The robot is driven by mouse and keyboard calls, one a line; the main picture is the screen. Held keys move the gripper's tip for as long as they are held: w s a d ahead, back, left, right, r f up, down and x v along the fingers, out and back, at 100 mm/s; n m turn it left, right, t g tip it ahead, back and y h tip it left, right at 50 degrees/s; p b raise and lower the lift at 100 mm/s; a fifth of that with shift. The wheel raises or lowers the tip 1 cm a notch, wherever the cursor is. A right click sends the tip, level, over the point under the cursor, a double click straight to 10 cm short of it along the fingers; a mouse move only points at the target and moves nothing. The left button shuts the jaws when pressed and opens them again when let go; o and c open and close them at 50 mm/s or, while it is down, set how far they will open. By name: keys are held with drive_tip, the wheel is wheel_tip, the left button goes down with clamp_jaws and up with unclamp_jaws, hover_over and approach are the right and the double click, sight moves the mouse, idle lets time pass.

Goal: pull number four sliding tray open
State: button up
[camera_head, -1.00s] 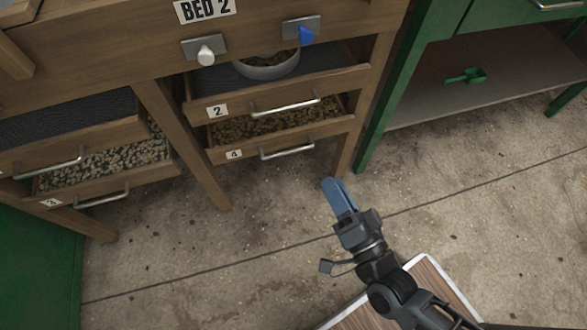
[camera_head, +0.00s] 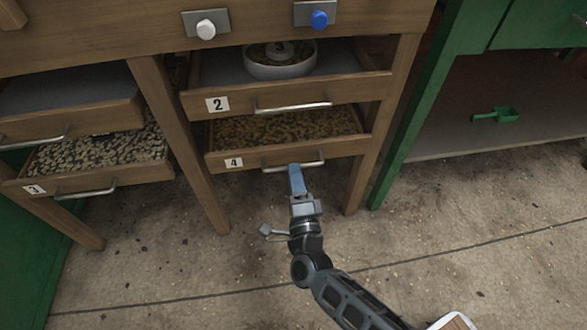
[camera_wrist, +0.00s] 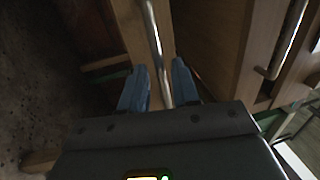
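The number four sliding tray (camera_head: 232,164) is the lower wooden tray in the middle bay, with a label "4" and brown beans inside. Its metal bar handle (camera_head: 312,162) is on the front. My gripper (camera_head: 295,170) is at this handle, with its blue fingers over the bar's middle in the head view. In the wrist view the two fingers (camera_wrist: 159,82) stand apart, and the handle bar (camera_wrist: 153,40) runs between them. A gap shows beside the bar, so the gripper looks open around it. The tray front is also in the wrist view (camera_wrist: 127,30).
Tray number two (camera_head: 235,104), holding a white bowl (camera_head: 279,68), is directly above. Tray number three (camera_head: 60,185) is at the left. Wooden legs (camera_head: 183,150) flank the bay. A green bench (camera_head: 410,110) with a green scoop (camera_head: 497,115) stands right. The floor in front is clear.

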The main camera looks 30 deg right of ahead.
drive_tip(key=shift+x, duration=1.5)
drive_tip(key=shift+c, duration=0.2)
clamp_jaws()
